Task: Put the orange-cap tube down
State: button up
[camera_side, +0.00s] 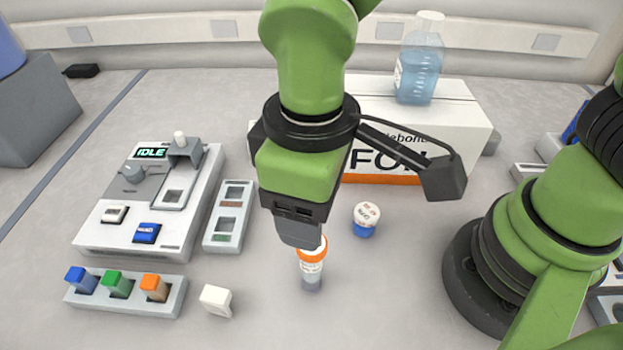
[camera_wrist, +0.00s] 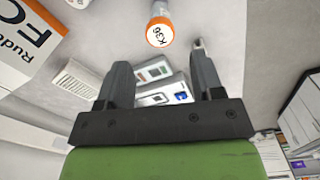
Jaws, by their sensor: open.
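The orange-cap tube (camera_side: 312,268) stands upright on the grey bench in the side view, with a white label and a white-topped orange cap. In the wrist view its cap (camera_wrist: 159,34) shows at the top, marked K36, beyond the fingertips and not between them. My gripper (camera_side: 302,236) is just above and behind the tube in the side view, its fingers overlapping the cap's edge. In the wrist view the two dark fingers (camera_wrist: 162,78) are wide apart with nothing between them. The side view does not settle whether a finger touches the cap.
A white block (camera_side: 216,300) and a rack (camera_side: 170,306) of blue, green and orange pieces lie left. A two-slot holder (camera_side: 212,240) and an IDLE device (camera_side: 88,238) stand behind them. A box (camera_side: 468,118) bears a bottle (camera_side: 421,68).

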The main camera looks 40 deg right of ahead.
jog(key=shift+r, duration=1.25)
jog(key=s+d+r+m+t+y, duration=0.1)
jog(key=s+d+r+m+t, duration=0.1)
jog(key=d+r+m, duration=0.3)
jog(key=s+d+r+m+t+y, duration=0.1)
jog(key=d+r+m+t, duration=0.4)
jog(key=d, duration=0.7)
jog(key=v, duration=0.3)
jog(key=shift+d, duration=0.15)
